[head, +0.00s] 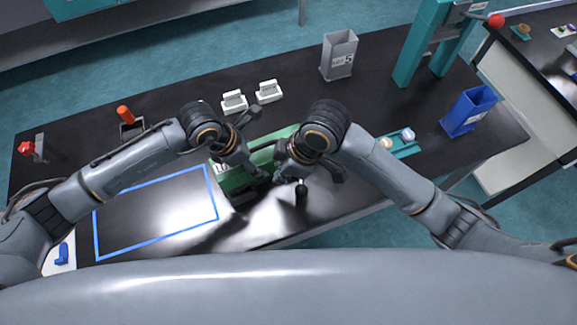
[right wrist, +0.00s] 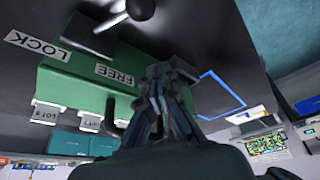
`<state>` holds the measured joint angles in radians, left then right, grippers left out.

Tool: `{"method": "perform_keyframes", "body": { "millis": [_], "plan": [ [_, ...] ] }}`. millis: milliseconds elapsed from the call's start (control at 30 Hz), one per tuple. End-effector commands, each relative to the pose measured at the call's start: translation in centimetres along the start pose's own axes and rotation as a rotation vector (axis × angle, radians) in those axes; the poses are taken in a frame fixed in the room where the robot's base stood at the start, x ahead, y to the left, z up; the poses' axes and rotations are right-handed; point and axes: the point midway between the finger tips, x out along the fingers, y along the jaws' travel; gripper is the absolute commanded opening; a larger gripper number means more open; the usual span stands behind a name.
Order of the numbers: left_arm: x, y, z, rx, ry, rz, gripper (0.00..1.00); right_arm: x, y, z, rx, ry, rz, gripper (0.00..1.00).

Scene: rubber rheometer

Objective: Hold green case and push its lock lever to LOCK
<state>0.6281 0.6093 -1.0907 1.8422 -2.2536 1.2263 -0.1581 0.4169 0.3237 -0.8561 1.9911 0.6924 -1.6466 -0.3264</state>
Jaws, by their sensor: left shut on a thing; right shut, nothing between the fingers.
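The green case (head: 233,181) lies on the black table, partly hidden by both my arms. My left gripper (head: 262,176) is shut on the green case; the exact grip point is hard to make out. My right gripper (head: 283,179) is shut and empty, close to the case's right part. In the right wrist view its closed fingers (right wrist: 158,92) are beside the FREE label (right wrist: 115,74), and the LOCK label (right wrist: 37,44) is farther left. The lock lever shows a dark round knob (right wrist: 140,8) on a pale stem; its exact setting is unclear.
A dark upright knob (head: 301,193) stands just right of my right gripper. Two white blocks (head: 234,102) are behind the case. A blue-outlined area (head: 155,215) lies free at left. A grey bin (head: 339,55), a blue bin (head: 468,110) and a teal tray (head: 405,150) stand to the right.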

Motion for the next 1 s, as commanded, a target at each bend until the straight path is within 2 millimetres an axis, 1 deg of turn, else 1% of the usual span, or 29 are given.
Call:
{"method": "perform_keyframes", "body": {
  "millis": [33,100,167,200,233,333,500,1000],
  "plan": [
    [0.0,0.1,-0.1,-0.001,0.002,0.002,0.15,1.2,-0.1,0.0,0.003,-0.002,-0.004,0.00],
    [0.0,0.1,-0.1,-0.001,0.002,0.002,0.15,2.8,-0.1,0.0,0.002,-0.002,-0.003,0.00],
    [0.0,0.1,-0.1,-0.001,0.002,0.002,0.15,3.9,-0.1,0.0,0.002,-0.001,-0.003,0.00],
    [0.0,0.1,-0.1,-0.001,0.002,0.002,0.15,4.4,0.0,0.3,0.003,-0.003,0.000,0.00],
    [0.0,0.1,-0.1,-0.001,0.002,0.002,0.15,4.1,0.1,1.1,0.003,-0.004,0.002,0.00],
    [0.0,0.1,-0.1,-0.001,0.002,0.002,0.15,3.7,0.0,2.5,0.003,-0.003,0.001,0.00],
    [0.1,0.1,-0.1,-0.001,0.002,0.001,0.15,3.4,0.0,3.8,0.001,-0.001,0.001,0.00],
    [0.1,-0.1,-0.1,0.000,0.003,-0.001,0.15,3.3,0.0,4.0,-0.006,-0.001,-0.001,0.00]
  ]
}}
